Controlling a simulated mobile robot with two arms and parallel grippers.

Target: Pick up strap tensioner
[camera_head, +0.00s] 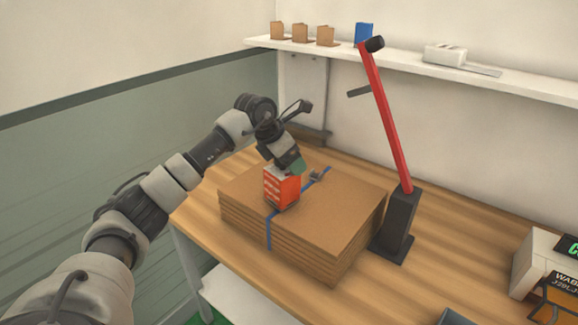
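A tool with a long red lever (388,130), a black knob at the top and a dark block base (396,225) stands on the table beside the cardboard stack. It looks like the strap tensioner, but I cannot be sure. A blue strap (268,232) runs over the stack of flat cardboard (335,205), with a small grey buckle (316,176) on it. My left gripper (293,165) points down just above a red-orange box (281,187) on the stack. Its fingers are partly hidden, and I cannot tell whether they touch the box. My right gripper is out of view.
A white shelf (410,68) on the back wall carries small brown boxes, a blue item (363,33) and a white device (444,54). A white box (537,258) stands at the right edge.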

